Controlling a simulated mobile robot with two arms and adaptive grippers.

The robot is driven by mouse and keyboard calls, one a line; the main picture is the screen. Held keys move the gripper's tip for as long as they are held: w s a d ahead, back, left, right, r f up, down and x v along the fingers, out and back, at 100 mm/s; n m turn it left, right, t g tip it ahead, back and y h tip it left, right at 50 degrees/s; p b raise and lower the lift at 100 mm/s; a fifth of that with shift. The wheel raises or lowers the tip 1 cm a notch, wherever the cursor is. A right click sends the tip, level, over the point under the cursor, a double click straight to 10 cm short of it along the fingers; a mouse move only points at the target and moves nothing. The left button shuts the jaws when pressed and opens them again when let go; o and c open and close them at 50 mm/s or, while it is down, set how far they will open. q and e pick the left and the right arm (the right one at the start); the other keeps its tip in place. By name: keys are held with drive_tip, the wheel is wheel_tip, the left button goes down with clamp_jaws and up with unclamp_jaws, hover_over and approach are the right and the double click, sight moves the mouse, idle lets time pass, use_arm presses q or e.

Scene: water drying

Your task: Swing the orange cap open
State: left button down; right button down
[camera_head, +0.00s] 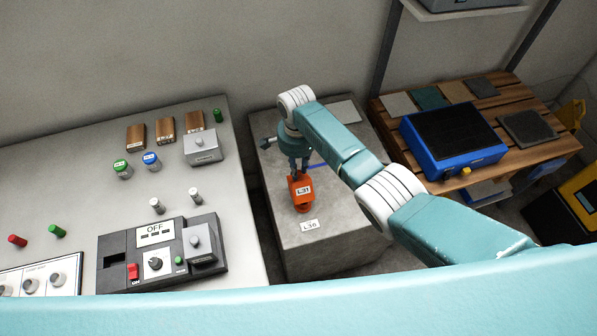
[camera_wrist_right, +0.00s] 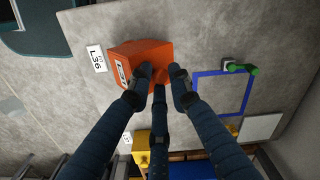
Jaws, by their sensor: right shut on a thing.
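The orange cap (camera_head: 301,188), a boxy part labelled L31, sits on the grey concrete block near its front half. It also shows in the right wrist view (camera_wrist_right: 140,55), where its label faces the lower left. My right gripper (camera_head: 298,165) reaches down at the cap's far side. In the right wrist view my right gripper's fingers (camera_wrist_right: 161,75) are closed in on the cap's near edge. The exact part between the fingertips is partly hidden by them. The cap looks closed, and its hinge cannot be made out. My left gripper is not in view.
The concrete block (camera_head: 330,245) carries an L36 label (camera_head: 309,225) and a blue outline (camera_wrist_right: 195,98) with a green piece (camera_wrist_right: 240,67). A grey bench (camera_head: 70,170) with a control panel (camera_head: 120,245) stands left. A wooden table (camera_head: 545,148) with a blue case (camera_head: 417,155) stands right.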

drive_tip(key=shift+s+d+f, duration=0.2)
drive_tip(key=shift+d+f, duration=0.05)
drive_tip(key=shift+f, duration=0.35)
drive_tip(key=c, duration=1.7)
unclamp_jaws()
drive_tip(key=shift+o, duration=0.2)
drive_tip(key=shift+w+a+f, duration=0.15)
drive_tip(key=shift+w+f, duration=0.05)
drive_tip(key=shift+w, duration=0.3)
drive_tip(key=shift+s+r, duration=0.1)
drive_tip(key=shift+r, duration=0.35)
wheel_tip(320, 180, up, 11)
drive_tip(key=shift+r, duration=0.15)
